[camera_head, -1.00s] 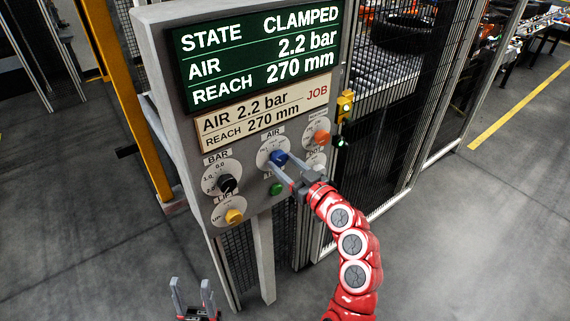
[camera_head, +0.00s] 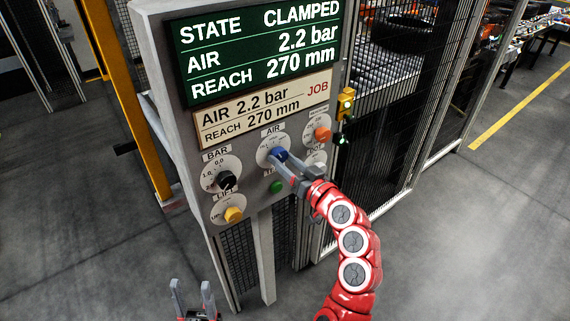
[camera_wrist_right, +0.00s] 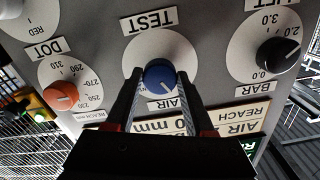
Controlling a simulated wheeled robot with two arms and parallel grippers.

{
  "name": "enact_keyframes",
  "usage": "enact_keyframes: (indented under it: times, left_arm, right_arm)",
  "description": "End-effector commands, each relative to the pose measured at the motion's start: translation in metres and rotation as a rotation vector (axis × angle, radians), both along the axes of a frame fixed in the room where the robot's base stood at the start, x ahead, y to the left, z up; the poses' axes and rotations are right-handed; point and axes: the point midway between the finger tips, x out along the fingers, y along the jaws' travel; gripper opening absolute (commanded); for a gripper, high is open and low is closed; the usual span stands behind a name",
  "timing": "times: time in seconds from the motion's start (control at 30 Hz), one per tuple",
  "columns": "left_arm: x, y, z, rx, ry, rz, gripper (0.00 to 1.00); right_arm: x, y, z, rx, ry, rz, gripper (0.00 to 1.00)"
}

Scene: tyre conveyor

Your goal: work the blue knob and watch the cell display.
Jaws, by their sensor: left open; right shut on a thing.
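The blue knob (camera_head: 279,154) sits on the white AIR dial of the grey panel, and it also shows in the right wrist view (camera_wrist_right: 159,75). My right gripper (camera_head: 281,160) is shut on the blue knob, with one finger on each side of it. The fingers hide part of the AIR dial. The green cell display (camera_head: 258,52) reads STATE CLAMPED, AIR 2.2 bar, REACH 270 mm. The cream job card (camera_head: 264,108) below it reads AIR 2.2 bar, REACH 270 mm. My left gripper (camera_head: 192,283) is open and empty, low in front of the panel.
Near the blue knob are a black BAR knob (camera_head: 227,180), a yellow LIFT knob (camera_head: 233,215), an orange knob (camera_head: 322,134) and a green button (camera_head: 276,187). Mesh fencing stands behind and right of the panel. Floor at right is clear.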

Motion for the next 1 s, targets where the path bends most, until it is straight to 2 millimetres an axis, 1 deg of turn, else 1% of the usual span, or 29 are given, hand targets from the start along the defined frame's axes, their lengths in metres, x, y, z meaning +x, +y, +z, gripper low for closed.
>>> enact_keyframes:
  times: [0.03,0.13,0.5,0.7,1.0]
  left_arm:
    - [0.0000,0.0000,-0.0035,0.000,0.000,0.000,0.50]
    - [0.0001,0.0000,-0.0057,0.000,0.000,0.000,0.50]
    - [0.0001,0.0000,-0.0084,0.000,0.000,0.000,0.50]
    - [0.0000,0.0000,-0.0085,0.000,0.000,0.000,0.50]
    - [0.0000,0.0000,-0.0086,0.000,0.000,0.000,0.50]
  right_arm:
    - [-0.0001,-0.0003,-0.0021,0.031,0.023,-0.001,0.00]
    - [-0.0004,0.0002,-0.0018,0.100,0.075,0.001,0.00]
    - [-0.0003,0.0000,-0.0002,0.307,0.224,-0.002,0.00]
    - [-0.0003,0.0001,0.0002,0.367,0.267,-0.002,0.00]
    - [-0.0004,0.0004,0.0002,0.394,0.288,0.000,0.00]
